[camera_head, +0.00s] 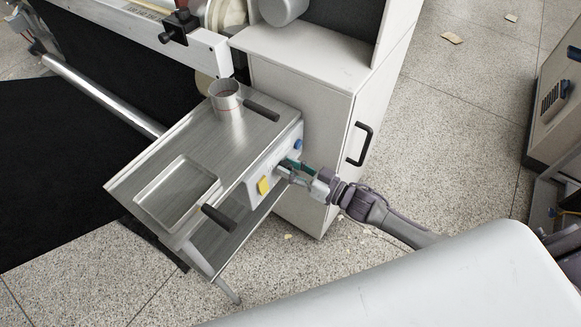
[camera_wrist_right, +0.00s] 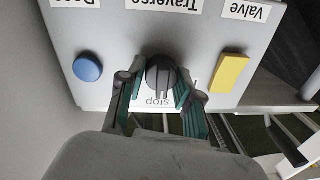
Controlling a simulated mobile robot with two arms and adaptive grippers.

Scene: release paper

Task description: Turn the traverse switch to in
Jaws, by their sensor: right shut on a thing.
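The traverse switch (camera_wrist_right: 161,72) is a dark grey round knob on a light control panel (camera_wrist_right: 112,30), under the upside-down "Traverse" label (camera_wrist_right: 162,5). An upside-down "stop" marking (camera_wrist_right: 158,101) shows beside the knob, partly covered by its handle. My right gripper (camera_wrist_right: 155,85) has its green-padded fingers on either side of the knob and is shut on it. In the head view, my right gripper (camera_head: 290,168) reaches the front of the box from the right and mostly hides the knob. My left gripper is not in view.
A blue button (camera_wrist_right: 88,67) and a yellow switch (camera_wrist_right: 230,73) flank the knob. The box hangs under a metal table (camera_head: 150,167) with a steel cup (camera_head: 227,103) and black handles. A white cabinet (camera_head: 318,140) stands close behind the gripper.

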